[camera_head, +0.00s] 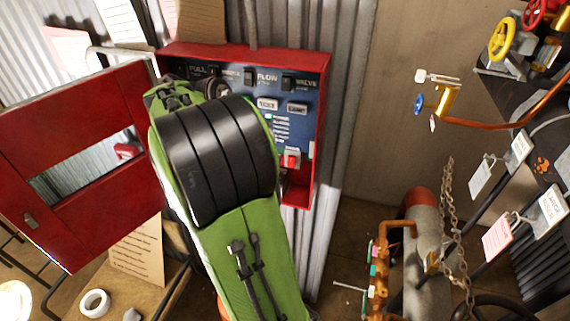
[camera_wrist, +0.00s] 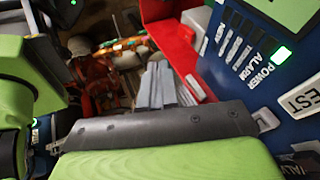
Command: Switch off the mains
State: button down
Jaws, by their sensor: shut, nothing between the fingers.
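A blue control panel (camera_head: 305,107) sits inside an open red cabinet (camera_head: 322,120). It has black switches along the top, labelled "FLOW" and "VALVE" among others. A red switch on a pale plate (camera_head: 290,158) is at its lower right; I cannot read whether it is the mains. My green and black arm covers the left and lower middle of the panel, and my gripper is hidden in the head view. In the wrist view my gripper (camera_wrist: 158,72) has its grey fingers together and empty, beside the red cabinet wall (camera_wrist: 172,45). The panel (camera_wrist: 245,75) shows "POWER" and "ALARM" with a lit green lamp (camera_wrist: 281,54).
The red cabinet door (camera_head: 85,90) hangs open at the left. At the right are pipework with a yellow valve wheel (camera_head: 503,40), a blue handle (camera_head: 418,105), hanging tags and a chain (camera_head: 449,205). A white ring (camera_head: 94,302) lies on a surface at the lower left.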

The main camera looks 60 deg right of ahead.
aim_at(292, 161)
jog(key=d+f, duration=0.6)
jog(key=shift+s, duration=0.4)
jog(key=shift+d+f, duration=0.1)
